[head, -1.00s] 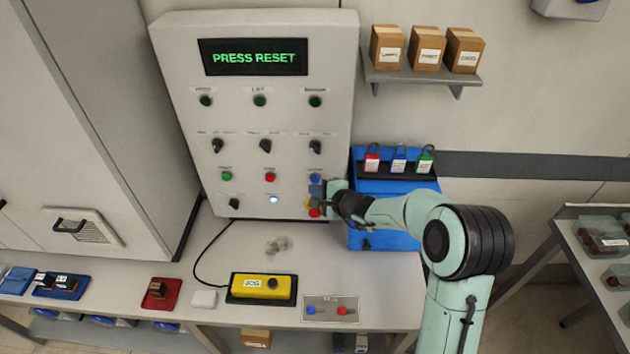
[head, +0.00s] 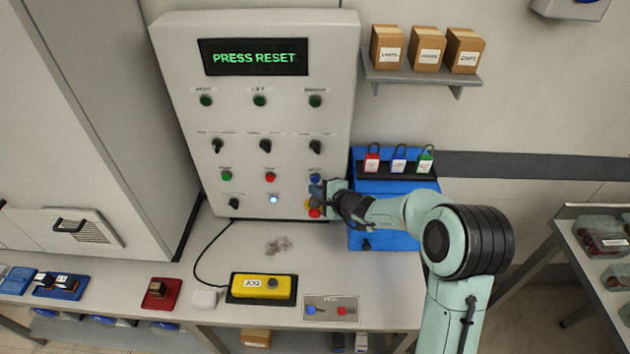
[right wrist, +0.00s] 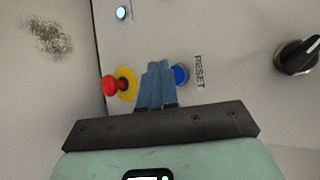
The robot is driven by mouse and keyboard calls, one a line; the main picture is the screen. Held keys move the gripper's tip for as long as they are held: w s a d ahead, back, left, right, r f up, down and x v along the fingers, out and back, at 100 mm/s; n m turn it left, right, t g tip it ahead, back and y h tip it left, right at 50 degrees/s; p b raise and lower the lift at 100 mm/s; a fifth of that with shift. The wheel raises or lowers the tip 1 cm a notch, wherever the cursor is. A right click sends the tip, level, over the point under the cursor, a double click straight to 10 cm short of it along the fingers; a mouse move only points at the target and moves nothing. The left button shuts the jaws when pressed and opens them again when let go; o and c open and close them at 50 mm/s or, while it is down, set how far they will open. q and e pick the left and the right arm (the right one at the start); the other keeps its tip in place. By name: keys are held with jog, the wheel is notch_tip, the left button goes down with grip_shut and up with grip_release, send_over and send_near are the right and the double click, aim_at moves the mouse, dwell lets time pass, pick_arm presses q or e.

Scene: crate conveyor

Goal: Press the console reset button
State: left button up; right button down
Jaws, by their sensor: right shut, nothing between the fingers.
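The grey console (head: 180,60) stands upright with a display reading PRESS RESET. The blue button beside the RESET label shows in the right wrist view (right wrist: 181,75) and low on the console's right side in the head view (head: 315,178). My right gripper (head: 317,189) is at the console face, just below that button in the head view. In the right wrist view its fingers (right wrist: 160,66) are shut, empty, and overlap the button's edge. I cannot tell whether they touch it. My left gripper is not in view.
A red mushroom button on a yellow base (right wrist: 118,84) sits close on the fingers' other side. A black selector knob (right wrist: 298,56) and a lit white button (head: 274,199) are nearby. A blue padlock station (head: 395,185) stands right of the console, behind my forearm.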

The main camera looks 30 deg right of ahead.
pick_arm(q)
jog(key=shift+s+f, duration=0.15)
pick_arm(e)
jog(key=shift+w+d, duration=0.25)
jog(key=shift+w, duration=0.1)
jog(key=shift+w+d, duration=0.25)
jog(key=shift+w, duration=0.1)
dwell(0.7)
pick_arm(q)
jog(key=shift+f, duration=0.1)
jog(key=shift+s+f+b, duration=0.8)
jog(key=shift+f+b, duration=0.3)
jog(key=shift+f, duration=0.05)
pick_arm(e)
jog(key=shift+s+a, duration=0.5)
jog(key=shift+s, duration=0.25)
